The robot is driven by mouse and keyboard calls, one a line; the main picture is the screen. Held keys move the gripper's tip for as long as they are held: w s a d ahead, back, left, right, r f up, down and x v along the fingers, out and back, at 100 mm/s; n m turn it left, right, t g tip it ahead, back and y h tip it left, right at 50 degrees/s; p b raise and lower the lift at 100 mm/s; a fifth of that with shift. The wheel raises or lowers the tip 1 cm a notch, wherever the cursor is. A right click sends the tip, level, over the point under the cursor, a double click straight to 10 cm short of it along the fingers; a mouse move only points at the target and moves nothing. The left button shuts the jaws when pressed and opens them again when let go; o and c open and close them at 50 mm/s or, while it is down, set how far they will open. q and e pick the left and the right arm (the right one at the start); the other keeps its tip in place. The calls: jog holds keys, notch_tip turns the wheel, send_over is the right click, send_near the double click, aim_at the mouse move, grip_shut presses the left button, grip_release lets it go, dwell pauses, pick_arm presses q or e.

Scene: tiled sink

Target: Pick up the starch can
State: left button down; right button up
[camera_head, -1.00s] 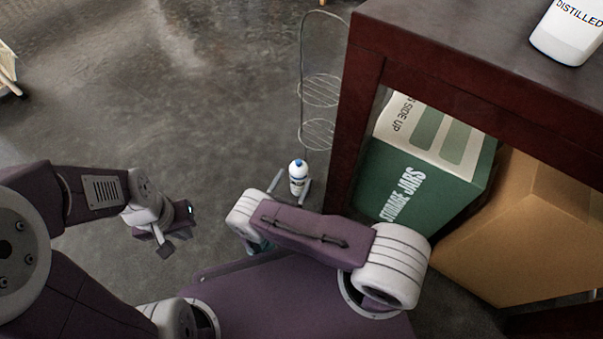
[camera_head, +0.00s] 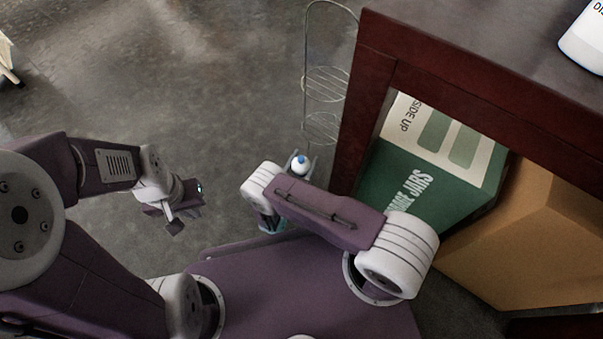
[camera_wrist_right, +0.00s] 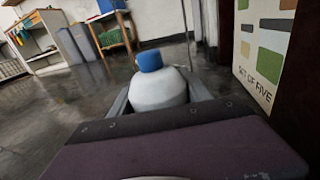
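The starch can, seen as a white bottle with a domed top and blue cap (camera_head: 300,165), is near the floor just beyond my right forearm. In the right wrist view the can (camera_wrist_right: 159,90) fills the space between the two grey fingers of my right gripper (camera_wrist_right: 160,88), with its lower part hidden behind the gripper body. The fingers flank it closely; I cannot tell whether they press on it. My right gripper also shows in the head view (camera_head: 302,161), partly hidden by the forearm. My left gripper (camera_head: 174,216) is away to the left, with nothing visible in it.
A wire rack (camera_head: 323,82) stands just behind the can. To the right is a dark red wooden unit (camera_head: 455,82) holding a green storage-jar box (camera_head: 425,190) and a cardboard box (camera_head: 530,240). A white bottle (camera_head: 588,42) stands on top.

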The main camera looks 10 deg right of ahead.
grip_shut()
